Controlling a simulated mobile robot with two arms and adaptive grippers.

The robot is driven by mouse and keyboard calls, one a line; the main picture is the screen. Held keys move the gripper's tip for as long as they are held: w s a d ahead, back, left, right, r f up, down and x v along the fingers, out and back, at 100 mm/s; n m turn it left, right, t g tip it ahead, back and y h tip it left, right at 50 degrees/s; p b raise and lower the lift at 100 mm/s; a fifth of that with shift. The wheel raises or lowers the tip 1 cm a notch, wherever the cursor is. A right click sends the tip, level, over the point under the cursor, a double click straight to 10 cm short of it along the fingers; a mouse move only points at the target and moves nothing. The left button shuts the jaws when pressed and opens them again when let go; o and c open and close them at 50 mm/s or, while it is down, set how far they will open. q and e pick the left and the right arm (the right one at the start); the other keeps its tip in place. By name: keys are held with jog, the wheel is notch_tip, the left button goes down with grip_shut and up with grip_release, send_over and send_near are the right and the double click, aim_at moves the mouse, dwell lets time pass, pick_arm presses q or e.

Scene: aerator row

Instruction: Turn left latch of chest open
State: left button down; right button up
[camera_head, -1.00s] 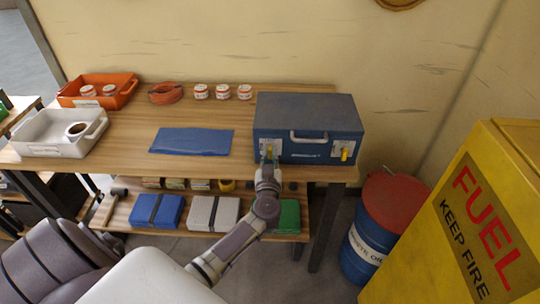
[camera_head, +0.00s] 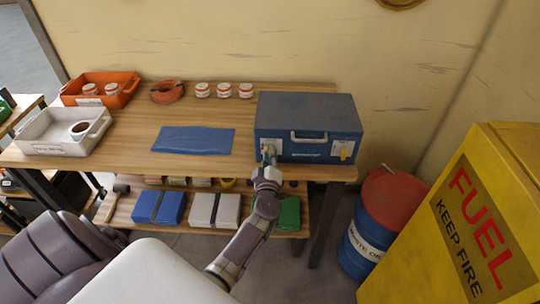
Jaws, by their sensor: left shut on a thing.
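The blue chest (camera_head: 308,116) stands shut at the right end of the wooden table, with a pale handle (camera_head: 308,137) on its front. Its right latch (camera_head: 343,151) is yellow and hangs on a pale plate. The left latch (camera_head: 268,153) is at the chest's front left and is mostly hidden by my left gripper (camera_head: 267,160). My left gripper is shut on that latch, reaching up from below the table's front edge. How far the latch is turned cannot be made out. My right gripper is not in view.
A blue mat (camera_head: 193,140) lies left of the chest. White tray (camera_head: 50,143), orange bin (camera_head: 123,97), orange coil (camera_head: 167,92) and several jars stand further left and back. A lower shelf holds boxes. A blue drum (camera_head: 362,246) and yellow fuel cabinet (camera_head: 470,225) stand at right.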

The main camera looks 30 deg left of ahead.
pick_arm(q)
jog(key=shift+f+n+b, duration=0.15)
jog(key=shift+n+b, duration=0.25)
jog(key=shift+n, duration=1.45)
jog(key=shift+f+n+b, duration=0.1)
jog(key=shift+n+b, duration=0.3)
jog(key=shift+n, duration=1.45)
jog(key=c, duration=1.2)
grip_release()
jog(key=shift+o, duration=0.2)
jog(key=v, duration=0.7)
jog(key=shift+s, duration=0.3)
jog(key=shift+d, duration=0.1)
